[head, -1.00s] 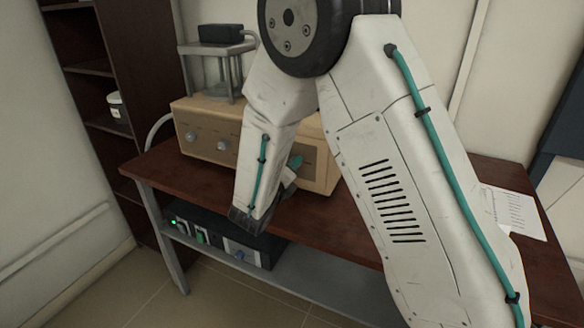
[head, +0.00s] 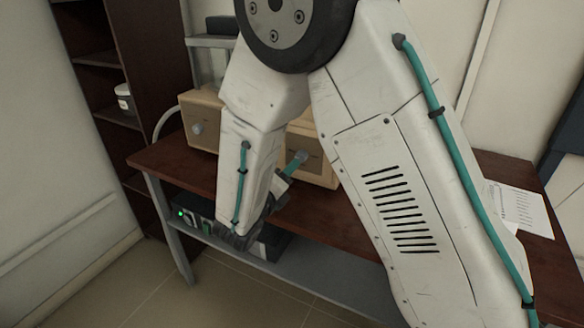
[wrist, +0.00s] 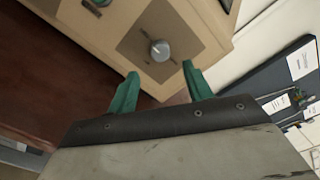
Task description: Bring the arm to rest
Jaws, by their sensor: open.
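My gripper (wrist: 160,88) shows in the wrist view with two teal fingers spread apart and nothing between them. A beige furnace box (wrist: 190,75) with a grey knob (wrist: 159,50) on a darker panel lies beyond the fingertips, and the fingers appear apart from the knob. In the head view my arm folds down in front of the beige furnace (head: 312,160) on the brown table (head: 170,165).
A black device (head: 270,245) with a green light sits on the lower shelf (head: 320,280). A paper sheet (head: 525,210) lies at the table's right. A dark shelf unit (head: 120,60) holds a white jar (head: 124,97). Dark equipment (wrist: 265,95) stands right in the wrist view.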

